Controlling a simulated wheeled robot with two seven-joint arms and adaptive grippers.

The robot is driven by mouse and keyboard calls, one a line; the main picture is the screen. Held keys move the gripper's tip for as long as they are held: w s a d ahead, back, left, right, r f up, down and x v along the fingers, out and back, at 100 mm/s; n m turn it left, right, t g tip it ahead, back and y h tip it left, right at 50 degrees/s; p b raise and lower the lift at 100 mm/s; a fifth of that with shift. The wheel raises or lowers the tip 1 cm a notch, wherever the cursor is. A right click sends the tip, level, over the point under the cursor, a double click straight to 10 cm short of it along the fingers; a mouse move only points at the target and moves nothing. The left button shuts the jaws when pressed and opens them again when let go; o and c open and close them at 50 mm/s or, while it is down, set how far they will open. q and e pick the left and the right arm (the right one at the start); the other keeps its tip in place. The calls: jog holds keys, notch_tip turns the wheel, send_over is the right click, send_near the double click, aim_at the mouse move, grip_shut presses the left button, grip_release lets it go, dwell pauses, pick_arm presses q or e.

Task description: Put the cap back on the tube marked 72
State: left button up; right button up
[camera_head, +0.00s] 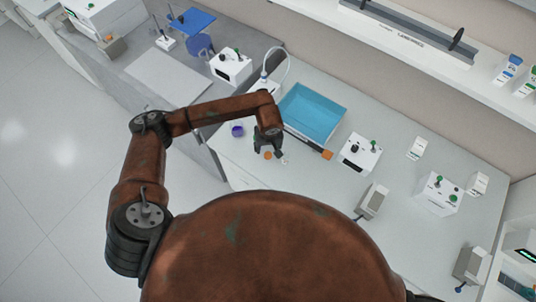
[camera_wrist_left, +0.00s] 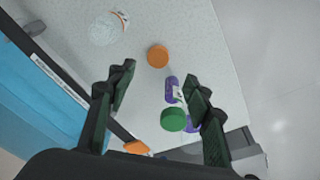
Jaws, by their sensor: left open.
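My left gripper (camera_head: 268,153) is open and empty, pointing down over the bench in front of the blue tray. In the left wrist view its fingers (camera_wrist_left: 160,76) stand apart. An orange round cap (camera_wrist_left: 158,55) lies on the bench just beyond the fingertips; it also shows in the head view (camera_head: 267,156). A purple piece with a white label (camera_wrist_left: 174,90) and a green round cap (camera_wrist_left: 174,120) show between the fingers. More purple (camera_wrist_left: 193,128) is partly hidden by a finger. No number 72 is readable. My right gripper is out of view.
A clear vessel (camera_wrist_left: 105,30) is near the orange cap.

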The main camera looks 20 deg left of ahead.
aim_at(268, 154)
pick_arm(q)
jog(key=shift+f, duration=0.35)
jog(key=shift+w+f, duration=0.1)
jog(key=shift+f, duration=0.9)
jog(key=f, duration=0.2)
jog(key=w+f+p, duration=0.1)
jog(key=f, duration=0.2)
jog(key=shift+p, duration=0.3)
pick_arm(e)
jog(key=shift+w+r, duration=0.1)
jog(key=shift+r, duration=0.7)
pick_arm(q)
jog(key=shift+c, duration=0.7)
jog(key=c, duration=0.7)
